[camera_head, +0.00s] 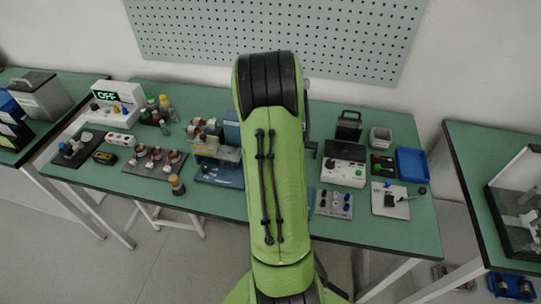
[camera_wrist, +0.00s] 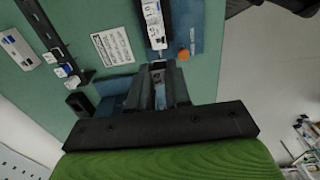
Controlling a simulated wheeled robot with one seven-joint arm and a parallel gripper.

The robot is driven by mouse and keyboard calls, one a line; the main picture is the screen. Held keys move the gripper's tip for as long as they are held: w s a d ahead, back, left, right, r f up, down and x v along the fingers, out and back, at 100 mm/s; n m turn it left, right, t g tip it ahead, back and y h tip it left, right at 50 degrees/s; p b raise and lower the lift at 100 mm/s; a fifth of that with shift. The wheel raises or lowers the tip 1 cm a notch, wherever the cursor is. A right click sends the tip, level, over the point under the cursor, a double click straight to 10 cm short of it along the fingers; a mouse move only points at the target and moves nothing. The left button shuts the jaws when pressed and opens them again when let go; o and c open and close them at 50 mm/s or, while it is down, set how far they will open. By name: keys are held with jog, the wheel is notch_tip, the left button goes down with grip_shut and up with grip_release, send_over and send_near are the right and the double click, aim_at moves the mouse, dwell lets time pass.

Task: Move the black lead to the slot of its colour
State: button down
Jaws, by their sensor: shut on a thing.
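My gripper (camera_wrist: 158,68) points at the bench top in the wrist view. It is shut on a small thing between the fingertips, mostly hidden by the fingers. I cannot make out its colour or whether it is the black lead. Just beyond the tips is a white labelled strip (camera_wrist: 153,18) on a dark blue base (camera_wrist: 186,22), with an orange knob (camera_wrist: 184,54) beside it. I cannot make out a black slot there. In the head view my arm hides the gripper and the bench under it.
In the wrist view, a black rail (camera_wrist: 47,37) with white and blue clips and a printed label plate (camera_wrist: 114,47) lie to the left. In the head view, the green bench (camera_head: 385,232) carries a white control box (camera_head: 343,173) and a blue tray (camera_head: 411,163) at right. Its front right is clear.

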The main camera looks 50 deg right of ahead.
notch_tip(320, 180, down, 4)
jog(key=b, duration=0.3)
jog(key=shift+w+d+f, duration=0.1)
jog(key=shift+f, duration=0.1)
jog(key=shift+r, duration=0.1)
jog(key=shift+w, duration=0.1)
jog(key=shift+d, duration=0.1)
jog(key=shift+f+b, duration=0.65)
jog(key=shift+f, duration=0.1)
dwell(0.4)
jog(key=shift+f+b, duration=0.4)
jog(key=shift+f, duration=0.1)
